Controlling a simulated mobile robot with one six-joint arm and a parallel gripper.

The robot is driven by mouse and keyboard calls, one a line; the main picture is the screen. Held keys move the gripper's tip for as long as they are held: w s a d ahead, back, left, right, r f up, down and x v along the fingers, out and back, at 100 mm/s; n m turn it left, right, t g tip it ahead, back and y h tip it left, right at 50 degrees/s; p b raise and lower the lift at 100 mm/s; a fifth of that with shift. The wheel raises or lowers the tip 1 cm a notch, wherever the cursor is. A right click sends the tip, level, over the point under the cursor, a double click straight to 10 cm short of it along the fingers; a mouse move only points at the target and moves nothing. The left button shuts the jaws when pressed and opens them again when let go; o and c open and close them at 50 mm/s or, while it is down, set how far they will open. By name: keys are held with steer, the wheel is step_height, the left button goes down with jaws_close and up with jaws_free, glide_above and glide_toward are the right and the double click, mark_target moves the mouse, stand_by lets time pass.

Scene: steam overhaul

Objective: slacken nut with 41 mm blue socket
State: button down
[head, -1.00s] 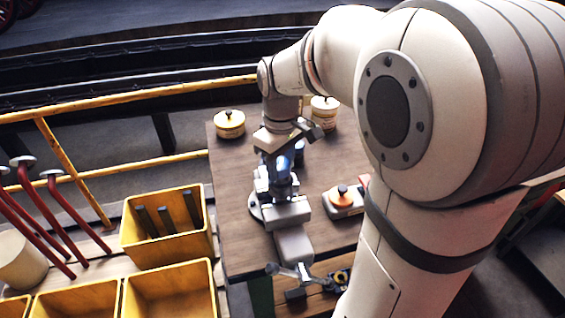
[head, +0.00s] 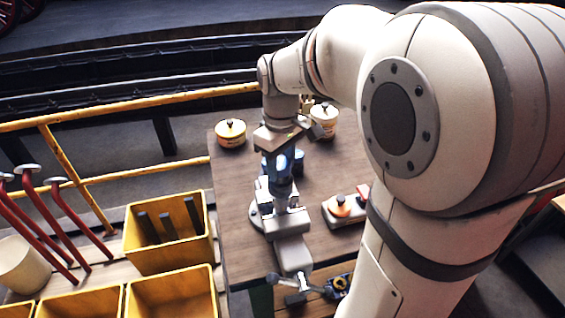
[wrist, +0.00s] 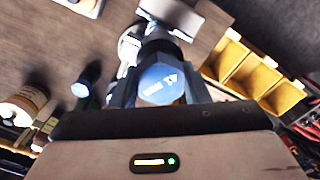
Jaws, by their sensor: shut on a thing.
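The 41 mm blue socket (wrist: 160,84) stands between my gripper's fingers in the wrist view; its blue top carries white lettering with "41". My gripper (head: 280,168) is shut on it, pointing down over the grey vise (head: 288,225) on the wooden bench. In the head view the socket's blue side shows between the fingers, with its lower end at the vise jaws. The nut is hidden beneath the socket, so I cannot tell how the socket sits on it.
Two cream tins (head: 230,132) (head: 323,118) stand at the back of the bench. A box with an orange knob (head: 340,206) is right of the vise. Yellow bins (head: 172,258) stand to the left, below a yellow railing (head: 75,180). Bench left of the vise is clear.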

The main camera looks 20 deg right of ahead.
steer(key=shift+r, duration=0.15)
step_height(320, 180, up, 4)
steer(key=p, duration=0.3)
stand_by(0.4)
